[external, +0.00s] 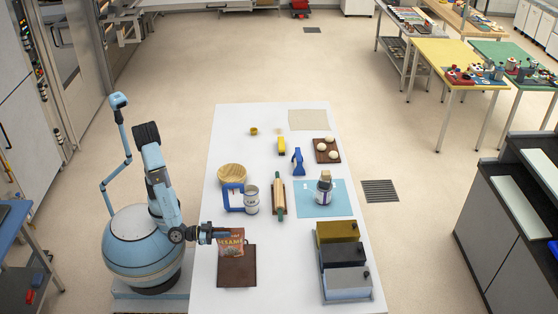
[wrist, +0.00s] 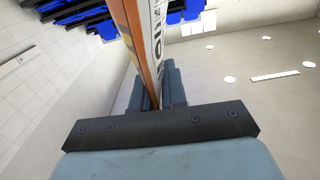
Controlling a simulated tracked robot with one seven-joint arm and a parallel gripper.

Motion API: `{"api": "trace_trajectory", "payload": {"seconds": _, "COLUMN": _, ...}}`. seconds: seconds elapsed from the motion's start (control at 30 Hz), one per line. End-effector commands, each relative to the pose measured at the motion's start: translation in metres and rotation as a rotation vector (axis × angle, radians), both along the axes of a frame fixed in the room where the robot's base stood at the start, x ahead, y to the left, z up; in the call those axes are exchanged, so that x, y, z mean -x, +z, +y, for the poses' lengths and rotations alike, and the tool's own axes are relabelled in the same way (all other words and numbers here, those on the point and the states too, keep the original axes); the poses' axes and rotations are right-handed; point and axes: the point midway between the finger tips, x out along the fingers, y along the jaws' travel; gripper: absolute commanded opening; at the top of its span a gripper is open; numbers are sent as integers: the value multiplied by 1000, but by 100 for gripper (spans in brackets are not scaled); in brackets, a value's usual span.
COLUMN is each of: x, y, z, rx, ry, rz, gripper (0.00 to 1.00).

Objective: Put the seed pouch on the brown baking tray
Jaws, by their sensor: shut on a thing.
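The seed pouch (external: 232,242) is orange-brown with "SESAME" lettering. It stands upright over the back part of the brown baking tray (external: 237,272), which lies flat near the table's front left. My gripper (external: 218,236) reaches in from the left and is shut on the pouch. In the wrist view the pouch (wrist: 142,40) rises edge-on between the fingers of my gripper (wrist: 158,95). I cannot tell whether the pouch's lower edge touches the tray.
On the white table (external: 208,230), a blue-handled sifter (external: 250,200) and a rolling pin (external: 278,198) lie behind the tray. Yellow, black and grey bins (external: 343,256) stand to the right. The table between tray and bins is clear.

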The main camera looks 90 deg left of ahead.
Motion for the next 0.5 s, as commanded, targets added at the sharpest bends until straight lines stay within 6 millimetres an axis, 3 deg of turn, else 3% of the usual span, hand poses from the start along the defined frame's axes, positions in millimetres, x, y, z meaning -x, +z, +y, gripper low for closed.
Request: {"api": "trace_trajectory", "payload": {"seconds": 0.5, "x": -18, "y": -36, "z": -15, "rx": -2, "ry": 0, "rz": 0, "gripper": 0}}
